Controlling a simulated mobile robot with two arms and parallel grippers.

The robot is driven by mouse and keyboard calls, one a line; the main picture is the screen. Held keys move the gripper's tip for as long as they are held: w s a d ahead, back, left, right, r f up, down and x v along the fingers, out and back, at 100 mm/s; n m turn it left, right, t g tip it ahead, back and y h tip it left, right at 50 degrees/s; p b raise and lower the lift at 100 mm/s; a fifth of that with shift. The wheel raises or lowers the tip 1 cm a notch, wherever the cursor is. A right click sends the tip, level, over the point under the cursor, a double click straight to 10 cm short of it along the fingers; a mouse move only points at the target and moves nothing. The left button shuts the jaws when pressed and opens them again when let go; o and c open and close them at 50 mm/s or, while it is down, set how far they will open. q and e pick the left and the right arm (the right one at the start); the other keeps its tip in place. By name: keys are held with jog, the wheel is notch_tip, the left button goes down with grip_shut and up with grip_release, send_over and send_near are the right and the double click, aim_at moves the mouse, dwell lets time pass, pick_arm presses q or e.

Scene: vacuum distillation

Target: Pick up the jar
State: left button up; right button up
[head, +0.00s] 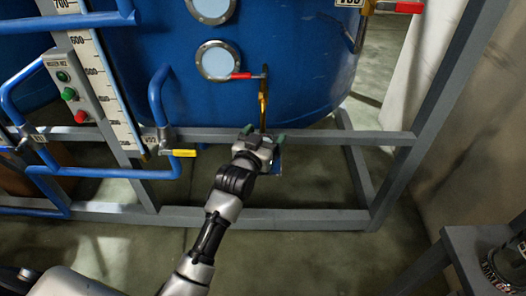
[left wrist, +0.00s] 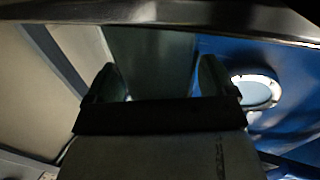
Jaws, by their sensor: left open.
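My left gripper (head: 264,137) reaches in at the frame's grey crossbar, just below the brass tap pipe on the blue tank. In the left wrist view its two fingers (left wrist: 157,82) stand wide apart with nothing held between them. A grey-green surface shows behind the gap. I cannot make out a jar for certain. A small blue piece (head: 278,168) shows behind the gripper in the head view, mostly hidden by it; I cannot tell what it is. My right gripper is not in view.
The blue tank (head: 300,85) has round portholes and a red-handled brass tap (head: 263,95). A grey frame (head: 320,137) surrounds it. Blue pipes and a yellow-handled valve (head: 183,153) are at left. A grey stand (head: 470,238) is at lower right. The front floor is clear.

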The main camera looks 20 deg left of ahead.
pick_arm(q)
jog(key=c, duration=1.1)
jog(key=shift+c, duration=0.2)
jog(key=shift+r, duration=0.15)
